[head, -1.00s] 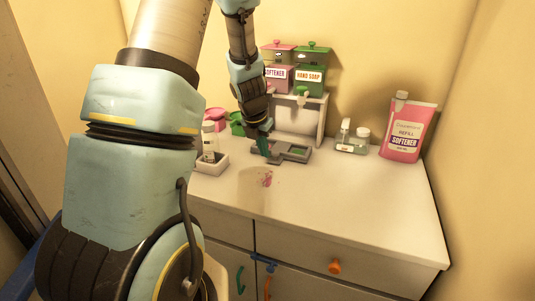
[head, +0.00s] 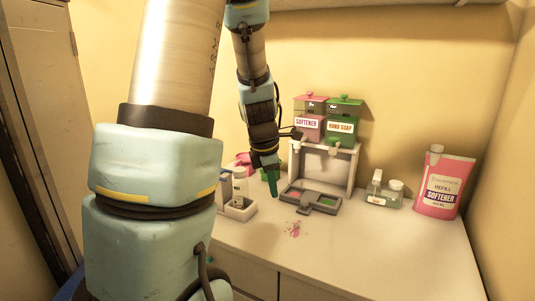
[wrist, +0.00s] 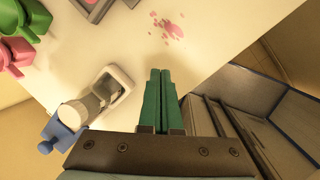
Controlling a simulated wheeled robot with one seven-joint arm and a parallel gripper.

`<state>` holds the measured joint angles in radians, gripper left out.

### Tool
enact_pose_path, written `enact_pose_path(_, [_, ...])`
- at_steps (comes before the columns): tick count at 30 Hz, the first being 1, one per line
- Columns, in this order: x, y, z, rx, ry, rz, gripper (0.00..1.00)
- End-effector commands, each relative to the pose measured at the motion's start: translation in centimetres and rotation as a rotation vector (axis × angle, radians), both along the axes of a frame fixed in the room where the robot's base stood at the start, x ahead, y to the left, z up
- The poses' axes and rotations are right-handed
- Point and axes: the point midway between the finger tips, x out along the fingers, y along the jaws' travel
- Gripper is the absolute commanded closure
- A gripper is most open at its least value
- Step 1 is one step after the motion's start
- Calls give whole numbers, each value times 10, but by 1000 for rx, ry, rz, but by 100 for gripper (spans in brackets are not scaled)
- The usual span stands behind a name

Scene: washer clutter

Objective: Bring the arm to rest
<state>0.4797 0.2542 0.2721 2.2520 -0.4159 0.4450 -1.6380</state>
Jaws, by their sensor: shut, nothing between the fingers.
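My gripper (head: 274,184) is at the end of my arm, above the counter in front of the dispenser stand. In the wrist view its two green fingers (wrist: 160,75) are together with nothing between them. The fingers point down, and in the head view their tips are left of the grey drip tray (head: 311,210). My large upper arm covers much of the left side of the head view.
A white holder (head: 242,213) with a bottle stands left of the tray. The softener (head: 309,128) and hand soap (head: 342,129) dispensers are behind. A pink refill pouch (head: 445,186) stands at right. Pink spots (head: 295,229) mark the counter (head: 380,250), whose front right is bare.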

Motion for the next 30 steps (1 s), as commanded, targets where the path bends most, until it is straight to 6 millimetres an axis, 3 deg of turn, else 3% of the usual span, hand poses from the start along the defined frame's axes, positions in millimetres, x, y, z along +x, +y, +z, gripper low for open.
enact_pose_path(12, [-76, 64, -1, 283, -96, -1176, 100])
enact_pose_path(18, [-104, 84, -3, 376, -114, -1630, 100])
enact_pose_path(24, [-116, 91, -4, 410, -118, -1825, 100])
enact_pose_path(30, [-116, 91, -4, 412, -118, -1840, 100])
